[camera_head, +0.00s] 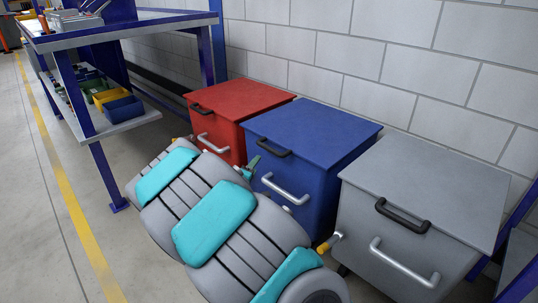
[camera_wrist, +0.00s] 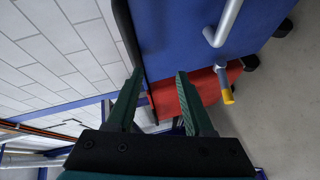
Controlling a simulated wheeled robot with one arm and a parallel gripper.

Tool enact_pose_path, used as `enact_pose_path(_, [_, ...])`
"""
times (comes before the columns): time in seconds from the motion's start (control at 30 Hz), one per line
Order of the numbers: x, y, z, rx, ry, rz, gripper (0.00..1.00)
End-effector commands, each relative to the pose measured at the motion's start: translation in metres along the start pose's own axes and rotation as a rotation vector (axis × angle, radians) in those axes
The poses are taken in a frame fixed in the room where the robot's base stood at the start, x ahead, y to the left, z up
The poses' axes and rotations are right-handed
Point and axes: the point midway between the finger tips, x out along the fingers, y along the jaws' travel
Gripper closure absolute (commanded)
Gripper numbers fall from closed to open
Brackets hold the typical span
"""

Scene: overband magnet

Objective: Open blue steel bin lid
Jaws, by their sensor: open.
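The blue steel bin (camera_head: 318,185) stands between the red and grey bins, its flat lid (camera_head: 312,130) closed. A black handle (camera_head: 270,149) is at the lid's front edge, and a silver handle (camera_head: 284,190) is lower on the front. In the wrist view, the blue bin's front (camera_wrist: 195,35) fills the upper middle, with the silver handle (camera_wrist: 222,25) to the right. My gripper (camera_wrist: 159,74) is open, its dark green fingers apart with nothing held. In the head view its green fingers (camera_head: 252,164) are near the black handle's left end; contact cannot be told.
The red bin (camera_head: 238,104) stands left and the grey bin (camera_head: 420,205) right, close beside the blue one. A pale block wall (camera_head: 330,48) is behind. A blue-framed workbench (camera_head: 130,28) is at left. My arm hides part of the bins' lower fronts.

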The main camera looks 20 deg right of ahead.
Motion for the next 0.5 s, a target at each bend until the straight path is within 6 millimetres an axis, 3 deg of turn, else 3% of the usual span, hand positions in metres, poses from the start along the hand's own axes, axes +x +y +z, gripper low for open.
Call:
enact_pose_path(0.03, [0.005,-0.005,0.005,-0.070,-0.011,0.071,0.48])
enact_pose_path(0.2, [0.007,0.007,0.013,-0.245,-0.053,0.274,0.48])
enact_pose_path(0.5, [0.008,0.018,0.018,-0.338,-0.085,0.379,0.48])
